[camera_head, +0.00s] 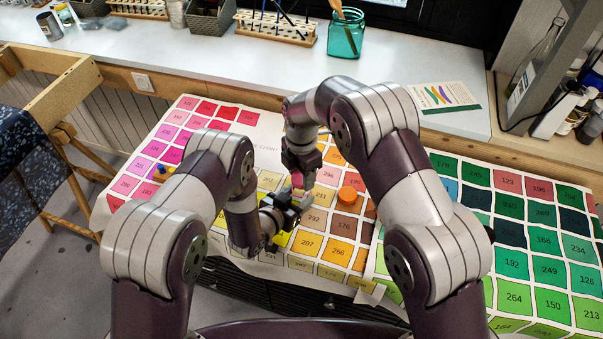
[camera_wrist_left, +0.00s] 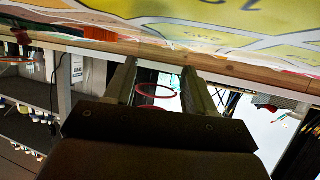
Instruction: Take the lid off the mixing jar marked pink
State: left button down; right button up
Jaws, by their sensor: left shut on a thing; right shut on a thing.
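The pink jar (camera_head: 297,181) shows as a small pink-red patch between my two grippers, above the colour chart. My left gripper (camera_head: 291,204) reaches in from the lower left and is shut on it. My right gripper (camera_head: 299,173) points down from above and is shut at the jar's top, likely on its lid. The grippers hide most of the jar, and I cannot tell whether lid and jar are apart. In the left wrist view, a thin red ring (camera_wrist_left: 157,90) shows between the two fingers of my left gripper (camera_wrist_left: 160,92).
An orange jar (camera_head: 347,193) stands just right of my grippers. A small yellow and blue thing (camera_head: 160,171) is at the chart's left. The colour chart (camera_head: 262,130) covers the table. Behind are a teal glass jar (camera_head: 345,36) and a wooden brush rack (camera_head: 275,29).

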notch_tip(320, 180, up, 4)
pick_arm(q)
jog(key=shift+c, duration=1.4)
grip_release()
